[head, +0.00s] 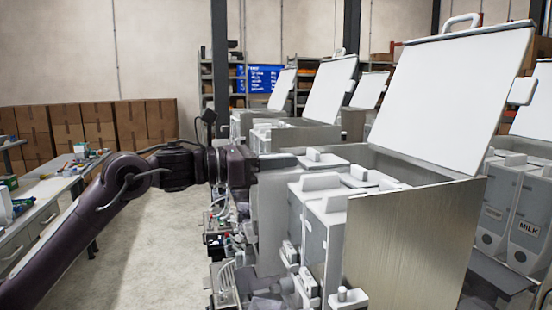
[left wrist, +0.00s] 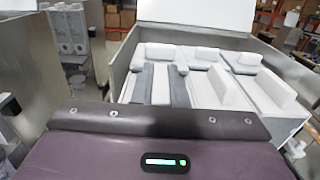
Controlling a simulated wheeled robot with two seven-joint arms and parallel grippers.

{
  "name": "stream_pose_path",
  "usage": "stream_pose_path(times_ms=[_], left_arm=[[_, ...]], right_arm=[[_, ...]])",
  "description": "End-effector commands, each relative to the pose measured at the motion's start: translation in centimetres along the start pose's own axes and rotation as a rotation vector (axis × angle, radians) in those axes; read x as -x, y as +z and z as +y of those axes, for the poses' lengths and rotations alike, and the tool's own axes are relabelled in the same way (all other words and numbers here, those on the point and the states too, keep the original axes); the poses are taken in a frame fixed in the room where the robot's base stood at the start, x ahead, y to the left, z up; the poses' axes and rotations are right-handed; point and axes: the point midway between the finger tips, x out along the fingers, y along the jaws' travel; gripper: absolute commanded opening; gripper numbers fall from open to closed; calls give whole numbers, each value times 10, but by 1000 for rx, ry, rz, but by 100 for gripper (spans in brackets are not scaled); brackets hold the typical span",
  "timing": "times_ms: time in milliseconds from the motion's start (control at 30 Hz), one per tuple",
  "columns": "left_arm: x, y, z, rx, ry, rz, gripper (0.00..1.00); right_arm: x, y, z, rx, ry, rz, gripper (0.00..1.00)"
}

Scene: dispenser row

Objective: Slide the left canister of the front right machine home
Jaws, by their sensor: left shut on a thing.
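The front right machine (head: 415,245) stands open, its white lid (head: 455,85) raised. Several white and grey canisters stand side by side in it. My left gripper (head: 290,161) reaches in from the left at the height of the canister tops. It is shut on the left canister (head: 322,158), the far one in the head view. In the left wrist view the left canister (left wrist: 160,88) shows beyond my gripper's purple body, with a dark grey finger along each side. Its lower part is hidden, and I cannot tell how far in it sits. My right gripper is not in view.
Another canister (head: 335,205) stands close beside on the near side. Metal side walls (left wrist: 120,68) bound the canisters. More open machines (head: 305,130) stand behind. A workbench (head: 40,205) is at left, with clear floor (head: 150,250) between.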

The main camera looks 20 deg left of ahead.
Motion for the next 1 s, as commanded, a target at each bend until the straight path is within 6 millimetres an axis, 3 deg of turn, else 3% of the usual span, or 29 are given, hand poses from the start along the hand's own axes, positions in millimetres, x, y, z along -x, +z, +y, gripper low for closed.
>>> stream_pose_path(times_ms=[900,933,1000], left_arm=[[-5,-14,0,-2,1,-4,0],[-5,-14,0,-2,1,-4,16],[-5,-15,0,-2,1,-4,26]], right_arm=[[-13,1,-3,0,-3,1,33],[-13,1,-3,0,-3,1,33],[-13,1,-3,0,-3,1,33]])
